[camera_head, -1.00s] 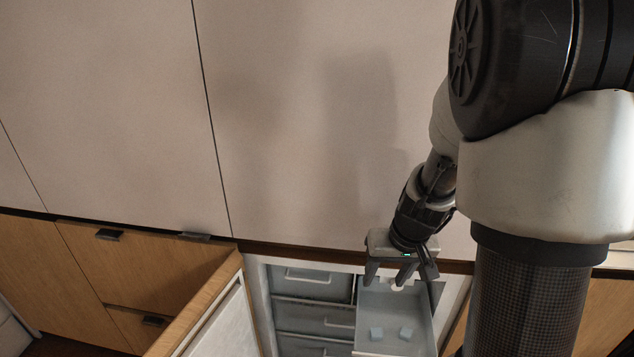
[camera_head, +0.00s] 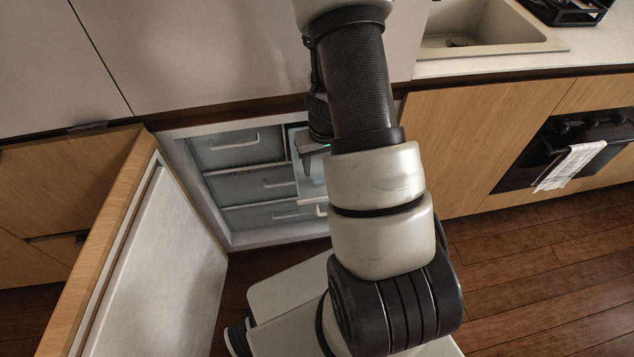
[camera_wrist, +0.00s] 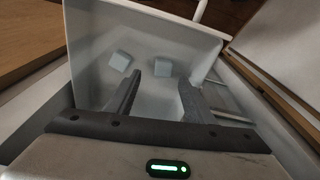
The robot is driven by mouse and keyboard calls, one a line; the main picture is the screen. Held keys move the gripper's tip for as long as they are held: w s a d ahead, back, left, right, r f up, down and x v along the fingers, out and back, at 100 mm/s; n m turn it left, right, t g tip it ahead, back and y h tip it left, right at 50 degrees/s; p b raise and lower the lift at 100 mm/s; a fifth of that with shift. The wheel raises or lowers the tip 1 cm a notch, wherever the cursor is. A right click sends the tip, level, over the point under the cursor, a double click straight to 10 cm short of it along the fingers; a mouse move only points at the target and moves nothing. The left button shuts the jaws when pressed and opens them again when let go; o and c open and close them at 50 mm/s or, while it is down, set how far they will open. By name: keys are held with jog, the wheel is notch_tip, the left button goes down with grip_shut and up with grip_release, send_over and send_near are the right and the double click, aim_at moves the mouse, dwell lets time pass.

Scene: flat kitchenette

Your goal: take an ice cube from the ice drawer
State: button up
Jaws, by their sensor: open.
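The pulled-out ice drawer (camera_head: 309,187) shows in the head view, mostly hidden behind my arm. In the wrist view the drawer (camera_wrist: 88,62) is a pale open bin with two small bluish-white ice cubes. One ice cube (camera_wrist: 121,60) lies to the left of my fingers. The other ice cube (camera_wrist: 163,67) appears in line with the gap between my open fingertips, just past them. My gripper (camera_wrist: 160,80) is open and empty, reaching into the drawer. I cannot tell its exact height above the cube. In the head view its fingers are largely hidden.
Shut freezer drawers (camera_head: 262,183) stand left of the ice drawer. The open fridge door (camera_head: 160,265) stands at the left. A wooden cabinet (camera_head: 470,130), an oven with a towel (camera_head: 570,167) and a sink (camera_head: 480,25) are to the right. Floor (camera_head: 530,270) is clear at right.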

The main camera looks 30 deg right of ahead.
aim_at(317, 178)
jog(key=shift+w+a+f+b, duration=0.2)
jog(key=shift+f+b, duration=0.3)
jog(key=shift+f, duration=0.9)
jog(key=shift+w+a+f+b, duration=0.15)
jog(key=shift+f+b, duration=0.3)
jog(key=shift+f, duration=0.9)
jog(key=shift+d, duration=0.1)
jog(key=c, duration=1.1)
